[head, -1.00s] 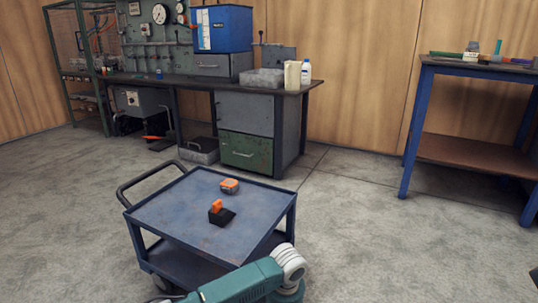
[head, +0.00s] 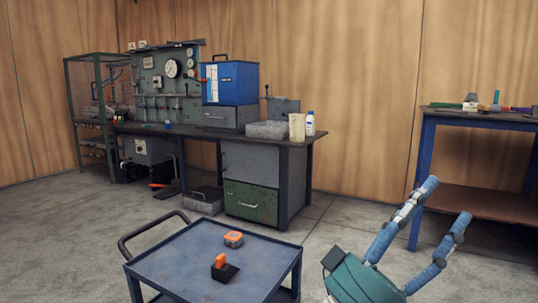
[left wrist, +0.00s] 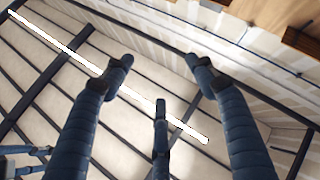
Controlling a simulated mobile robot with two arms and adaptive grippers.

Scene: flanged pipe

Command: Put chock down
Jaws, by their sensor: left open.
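The chock (head: 224,268), a black wedge with an orange grip, rests on the top of the blue cart (head: 185,262). My left gripper (head: 446,203) is to the right of the cart, clear of it, with its blue fingers pointing up and spread. In the left wrist view the fingers of my left gripper (left wrist: 160,78) are apart with nothing between them, and the ceiling shows behind. A blue jointed shape (left wrist: 25,152) at the lower left of that view may be my right gripper; its state is unclear.
An orange and grey block (head: 233,239) sits behind the chock on the cart. A workbench (head: 265,150) with a blue box (head: 231,83) stands at the back. A blue-legged table (head: 425,150) is at the right. Open floor lies between.

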